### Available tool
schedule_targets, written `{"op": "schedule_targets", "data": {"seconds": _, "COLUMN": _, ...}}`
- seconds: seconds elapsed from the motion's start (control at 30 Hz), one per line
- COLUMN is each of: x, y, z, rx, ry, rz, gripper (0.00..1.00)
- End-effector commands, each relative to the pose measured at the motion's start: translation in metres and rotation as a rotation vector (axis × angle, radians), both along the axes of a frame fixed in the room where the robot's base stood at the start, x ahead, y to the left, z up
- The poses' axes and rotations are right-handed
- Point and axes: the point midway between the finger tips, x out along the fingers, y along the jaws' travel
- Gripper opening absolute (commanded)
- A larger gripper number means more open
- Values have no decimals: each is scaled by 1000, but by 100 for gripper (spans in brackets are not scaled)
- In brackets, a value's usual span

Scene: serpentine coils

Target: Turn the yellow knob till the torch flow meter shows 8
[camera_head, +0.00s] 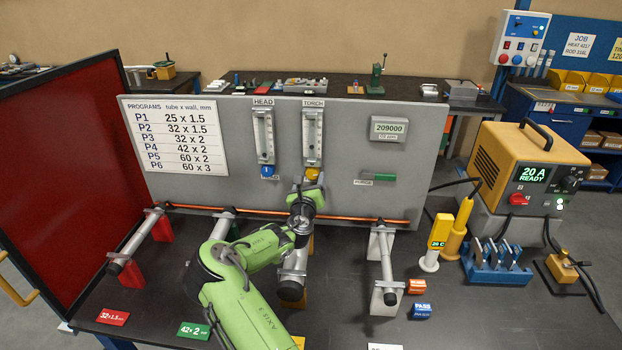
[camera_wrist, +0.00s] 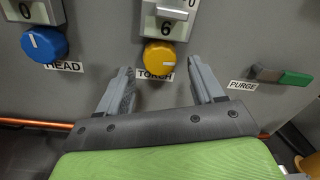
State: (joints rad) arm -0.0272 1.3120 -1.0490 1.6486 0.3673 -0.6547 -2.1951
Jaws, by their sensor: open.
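The yellow knob (camera_wrist: 159,57) is on the grey panel above the TORCH label in the wrist view. It has a pale mark on its face. The plate just above it reads 6. In the head view the torch flow meter (camera_head: 312,135) is a tall clear tube, with the yellow knob (camera_head: 312,173) at its foot, partly hidden by my arm. My gripper (camera_wrist: 161,72) is open and empty. Its two fingers point at the panel, one to each side below the knob. I see no contact with the knob.
The blue knob (camera_wrist: 44,43) under the head meter, reading 0, is to the left. The green-handled purge lever (camera_wrist: 290,78) is to the right. A copper tube (camera_head: 260,212) runs across supports in front of the panel. A red screen (camera_head: 60,150) stands at the left.

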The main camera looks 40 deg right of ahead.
Motion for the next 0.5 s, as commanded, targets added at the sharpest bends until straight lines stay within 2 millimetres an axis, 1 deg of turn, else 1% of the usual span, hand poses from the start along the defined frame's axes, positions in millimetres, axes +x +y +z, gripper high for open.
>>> {"op": "schedule_targets", "data": {"seconds": 0.03, "x": 3, "y": -6, "z": 0, "rx": -1, "ry": 1, "rz": -1, "gripper": 67}}
{"op": "schedule_targets", "data": {"seconds": 0.13, "x": 8, "y": -12, "z": -1, "rx": 1, "ry": 1, "rz": 0, "gripper": 67}}
{"op": "schedule_targets", "data": {"seconds": 0.4, "x": 10, "y": -14, "z": -1, "rx": 2, "ry": 1, "rz": -1, "gripper": 67}}
{"op": "schedule_targets", "data": {"seconds": 0.43, "x": 10, "y": -13, "z": -1, "rx": 2, "ry": 1, "rz": -1, "gripper": 64}}
{"op": "schedule_targets", "data": {"seconds": 0.5, "x": 10, "y": -13, "z": -1, "rx": 1, "ry": 1, "rz": 0, "gripper": 53}}
